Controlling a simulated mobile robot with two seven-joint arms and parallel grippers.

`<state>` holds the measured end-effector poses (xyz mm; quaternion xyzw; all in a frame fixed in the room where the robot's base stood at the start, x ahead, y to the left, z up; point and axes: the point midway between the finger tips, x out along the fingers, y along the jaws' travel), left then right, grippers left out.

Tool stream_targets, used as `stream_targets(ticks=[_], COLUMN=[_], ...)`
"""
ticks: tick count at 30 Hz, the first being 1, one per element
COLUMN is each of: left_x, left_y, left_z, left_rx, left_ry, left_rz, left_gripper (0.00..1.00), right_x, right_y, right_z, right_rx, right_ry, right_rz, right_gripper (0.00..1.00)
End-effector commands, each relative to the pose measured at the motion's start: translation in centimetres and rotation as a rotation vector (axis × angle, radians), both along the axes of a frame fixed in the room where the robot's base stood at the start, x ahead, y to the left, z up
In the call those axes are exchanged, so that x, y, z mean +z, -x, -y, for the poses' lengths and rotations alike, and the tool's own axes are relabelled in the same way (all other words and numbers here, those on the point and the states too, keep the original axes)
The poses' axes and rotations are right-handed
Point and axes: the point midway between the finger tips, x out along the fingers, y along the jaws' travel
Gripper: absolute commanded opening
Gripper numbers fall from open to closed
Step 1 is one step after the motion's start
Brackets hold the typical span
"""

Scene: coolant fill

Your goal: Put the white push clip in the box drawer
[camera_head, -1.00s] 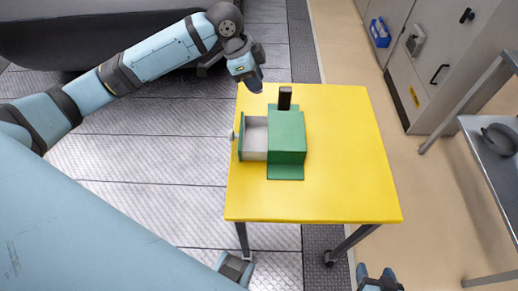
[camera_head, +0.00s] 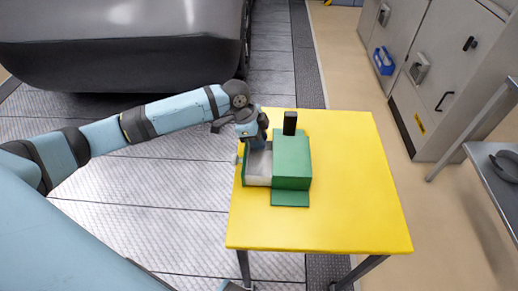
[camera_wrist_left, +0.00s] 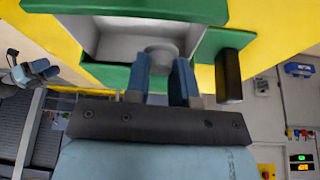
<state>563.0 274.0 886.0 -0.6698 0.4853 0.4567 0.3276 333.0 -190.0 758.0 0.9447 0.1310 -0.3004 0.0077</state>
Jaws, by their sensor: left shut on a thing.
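The green box (camera_head: 291,160) stands on the yellow table, and its drawer (camera_head: 258,180) is pulled out to the left, with a pale interior. My left gripper (camera_head: 257,147) is over the far part of the open drawer, fingers pointing down. In the left wrist view its two blue fingers (camera_wrist_left: 161,90) are shut on a pale round piece, the white push clip (camera_wrist_left: 162,46), seen against the drawer interior. The clip is hidden by the gripper in the head view. My right gripper (camera_wrist_left: 36,72) shows small at the left of the wrist view, its fingers apart.
The yellow table (camera_head: 350,200) is clear to the right of the box. A dark upright post (camera_head: 290,123) stands at the box's far side, close to my left gripper. A metal cart (camera_head: 495,180) stands at the right, grey cabinets behind.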

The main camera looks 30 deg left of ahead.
Motion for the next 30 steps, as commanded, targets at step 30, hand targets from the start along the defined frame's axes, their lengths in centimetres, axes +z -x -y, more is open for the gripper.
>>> stream_targets(ticks=[30], left_x=[-4.6], left_y=[0.0], left_z=[0.0], left_rx=[0.0], left_ry=[-0.001], left_rz=[0.0], left_gripper=[0.34], right_x=[-0.1], right_y=[0.0], right_z=[-0.2], right_rx=[0.001], right_ry=[-0.004], right_rz=[0.0], right_gripper=[0.62])
